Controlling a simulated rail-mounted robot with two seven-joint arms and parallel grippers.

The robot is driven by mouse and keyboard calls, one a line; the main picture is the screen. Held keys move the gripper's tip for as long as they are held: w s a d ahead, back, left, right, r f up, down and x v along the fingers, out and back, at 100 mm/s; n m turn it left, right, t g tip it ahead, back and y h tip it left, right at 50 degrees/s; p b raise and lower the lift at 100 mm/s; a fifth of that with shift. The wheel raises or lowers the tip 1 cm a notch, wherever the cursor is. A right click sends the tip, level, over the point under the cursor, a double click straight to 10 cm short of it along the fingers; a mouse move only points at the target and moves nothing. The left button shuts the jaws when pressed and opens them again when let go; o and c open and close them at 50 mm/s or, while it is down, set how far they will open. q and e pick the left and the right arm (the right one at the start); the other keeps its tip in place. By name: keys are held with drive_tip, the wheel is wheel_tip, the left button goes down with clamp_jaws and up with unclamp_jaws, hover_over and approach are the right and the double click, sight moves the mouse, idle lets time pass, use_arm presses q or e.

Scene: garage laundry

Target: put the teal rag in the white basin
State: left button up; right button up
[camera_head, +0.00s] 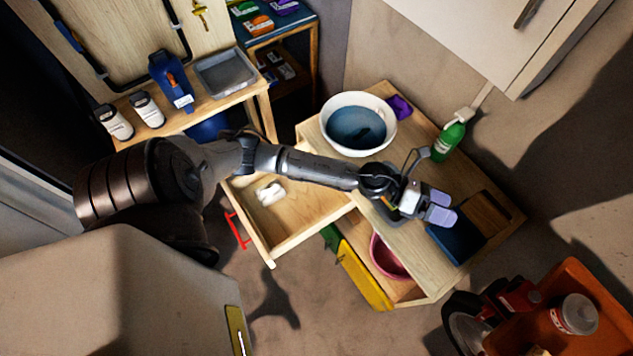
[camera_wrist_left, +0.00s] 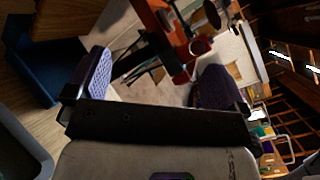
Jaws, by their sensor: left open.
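The white basin (camera_head: 332,105) stands on the wooden workbench, up and left of my left gripper. Its inside looks blue-teal with a darker patch; I cannot tell whether this is water, cloth or both. No separate teal rag can be made out elsewhere. My left gripper (camera_head: 440,205) is open and empty above the right part of the bench, beside a dark blue tray (camera_head: 452,243). In the left wrist view its two purple-grey pads (camera_wrist_left: 155,85) stand wide apart with nothing between them. My right gripper is not in view.
A purple cloth (camera_head: 400,107) and a green spray bottle (camera_head: 448,137) are near the basin. An open drawer (camera_head: 290,225) holds a white item (camera_head: 269,194). A pink bowl (camera_head: 388,258) sits on the lower shelf. An orange tray (camera_head: 560,330) is at lower right.

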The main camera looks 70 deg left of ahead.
use_arm(q)
drive_tip(key=s+a+f+n+g+y, duration=0.25)
drive_tip(key=s+f+n+y, duration=0.4)
drive_tip(key=n, duration=0.85)
drive_tip(key=s+a+f+n+g+y, duration=0.1)
drive_tip(key=s+a+f+n+y, duration=0.2)
drive_tip(key=s+n+y, duration=0.85)
drive_tip(key=s+d+f+n+g+h, duration=0.1)
drive_tip(key=s+n+g+h, duration=0.4)
drive_tip(key=s, duration=0.5)
drive_tip(key=shift+s+d+f+n+g+h, duration=0.35)
drive_tip(key=shift+f+n+g, duration=0.3)
drive_tip(key=shift+n, duration=0.6)
drive_tip(key=shift+a, duration=0.1)
drive_tip(key=shift+c, duration=0.3)
